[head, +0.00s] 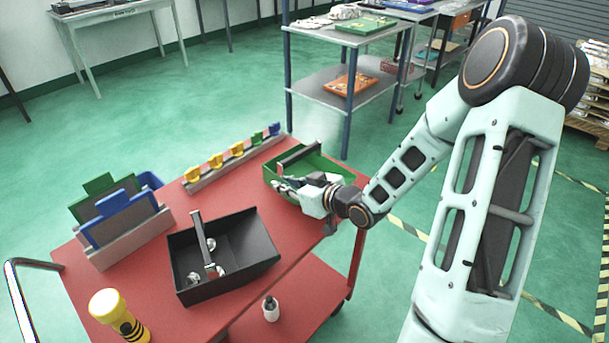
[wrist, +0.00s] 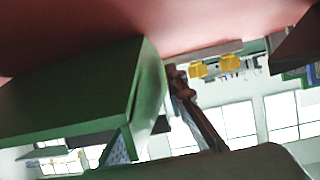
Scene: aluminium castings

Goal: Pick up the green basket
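The green basket (head: 335,162) stands upright on the far right part of the red cart top, with a dark handle bar (head: 299,153) across it. My gripper (head: 284,186) is at the basket's near side, low against or just over its near wall, and covers part of it. I cannot tell whether they touch. In the wrist view, which is upside down, the green basket (wrist: 75,92) fills the left side, close to the camera. A dark reddish-brown bar beside it may be a gripper finger. The finger gap is not clear in either view.
A black basket (head: 245,240) with small metal parts is near the cart's middle. A rack with coloured clips (head: 232,158) lies along the back edge.

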